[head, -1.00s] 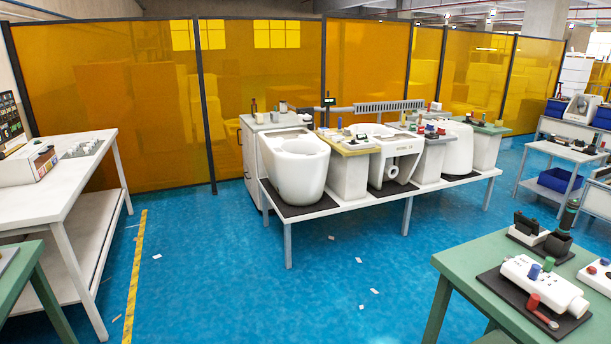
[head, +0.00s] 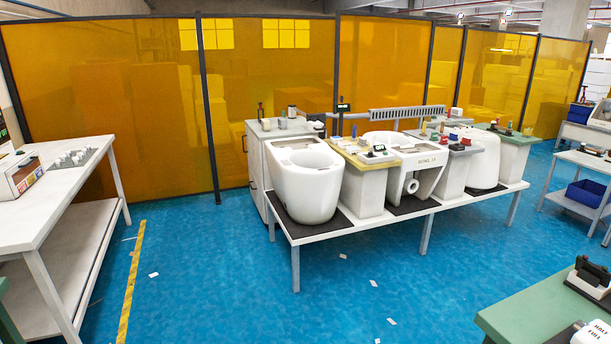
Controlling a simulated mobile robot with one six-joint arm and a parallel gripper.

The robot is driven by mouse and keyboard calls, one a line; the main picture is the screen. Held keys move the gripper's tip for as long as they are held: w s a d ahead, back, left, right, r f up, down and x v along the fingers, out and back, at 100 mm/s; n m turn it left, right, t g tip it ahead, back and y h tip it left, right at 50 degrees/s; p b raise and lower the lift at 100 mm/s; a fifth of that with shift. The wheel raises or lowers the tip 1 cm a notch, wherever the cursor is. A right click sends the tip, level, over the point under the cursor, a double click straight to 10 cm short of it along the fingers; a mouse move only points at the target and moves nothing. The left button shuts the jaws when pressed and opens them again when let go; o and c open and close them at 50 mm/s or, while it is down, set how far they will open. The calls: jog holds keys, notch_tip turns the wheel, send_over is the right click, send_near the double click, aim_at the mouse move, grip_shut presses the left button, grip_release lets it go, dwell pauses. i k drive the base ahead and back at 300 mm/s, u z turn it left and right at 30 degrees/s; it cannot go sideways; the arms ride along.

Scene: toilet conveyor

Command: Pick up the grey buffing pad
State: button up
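I cannot pick out the grey buffing pad for certain; the items on the work surfaces are too small and far away. Small grey and dark items stand on the grey-green cabinet top (head: 285,132) at the left end of the toilet line. Small tools and blocks lie on the yellow-edged stand (head: 392,159) between two toilets, and more on the grey stand (head: 468,150) to its right. My gripper is not in view.
A long low white bench (head: 345,225) carries several white toilets, such as the left one (head: 305,185). A white table (head: 45,215) stands at left, a green table (head: 530,310) at lower right. Blue floor (head: 250,300) between them is open, with scattered paper scraps.

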aim_at(362, 140)
jog(key=z, duration=0.15)
jog(key=i, duration=2.5)
jog(key=z, duration=0.25)
